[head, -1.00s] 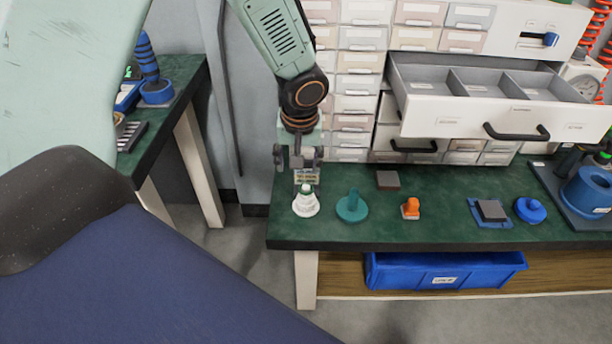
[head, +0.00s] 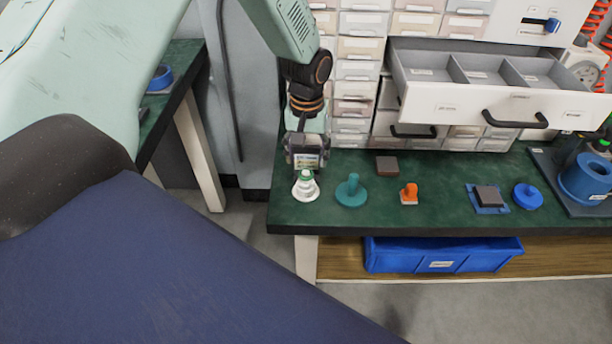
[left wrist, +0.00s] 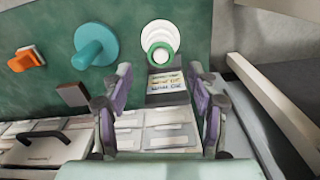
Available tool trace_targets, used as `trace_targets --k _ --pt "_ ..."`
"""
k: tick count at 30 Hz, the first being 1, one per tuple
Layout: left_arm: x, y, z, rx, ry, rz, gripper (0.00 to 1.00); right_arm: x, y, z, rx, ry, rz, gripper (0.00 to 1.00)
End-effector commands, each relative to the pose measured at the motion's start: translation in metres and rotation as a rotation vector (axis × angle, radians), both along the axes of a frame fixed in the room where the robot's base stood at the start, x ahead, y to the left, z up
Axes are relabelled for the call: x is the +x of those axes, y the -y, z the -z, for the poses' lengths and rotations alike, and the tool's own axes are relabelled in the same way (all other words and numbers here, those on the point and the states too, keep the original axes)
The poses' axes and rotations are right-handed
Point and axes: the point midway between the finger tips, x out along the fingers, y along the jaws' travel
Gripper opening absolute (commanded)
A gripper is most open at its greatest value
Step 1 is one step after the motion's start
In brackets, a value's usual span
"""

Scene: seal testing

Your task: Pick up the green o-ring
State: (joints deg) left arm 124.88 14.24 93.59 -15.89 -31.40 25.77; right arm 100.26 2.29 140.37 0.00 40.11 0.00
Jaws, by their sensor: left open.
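The green o-ring (head: 306,174) sits around the upper part of a white stepped cone (head: 305,190) near the left end of the green bench. In the left wrist view the o-ring (left wrist: 160,42) shows as a green circle on the white cone (left wrist: 161,29). My left gripper (head: 307,164) is open and empty, pointing down just behind the cone. In the left wrist view its fingers (left wrist: 161,84) are spread, with the cone beyond the tips. A small labelled block (left wrist: 167,82) shows between the fingers. My right gripper is not in view.
A teal peg on a round base (head: 351,191) stands right of the cone, then an orange piece (head: 409,194). A brown block (head: 386,166) lies behind them. An open grey drawer (head: 490,108) juts over the bench at the back right. The bench's left edge is close to the cone.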

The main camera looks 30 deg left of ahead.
Motion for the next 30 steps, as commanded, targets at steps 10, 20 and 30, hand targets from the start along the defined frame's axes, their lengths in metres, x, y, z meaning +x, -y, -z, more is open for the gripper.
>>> trace_targets --k 10,20,30 --pt "0.002 -0.002 0.040 0.000 0.000 0.000 0.60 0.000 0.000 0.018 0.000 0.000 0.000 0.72" --pt "0.002 -0.002 0.039 0.000 -0.001 0.000 0.60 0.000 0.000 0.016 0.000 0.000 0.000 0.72" --pt "0.001 -0.002 0.043 0.000 -0.002 0.000 0.60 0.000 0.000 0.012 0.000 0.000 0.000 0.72"
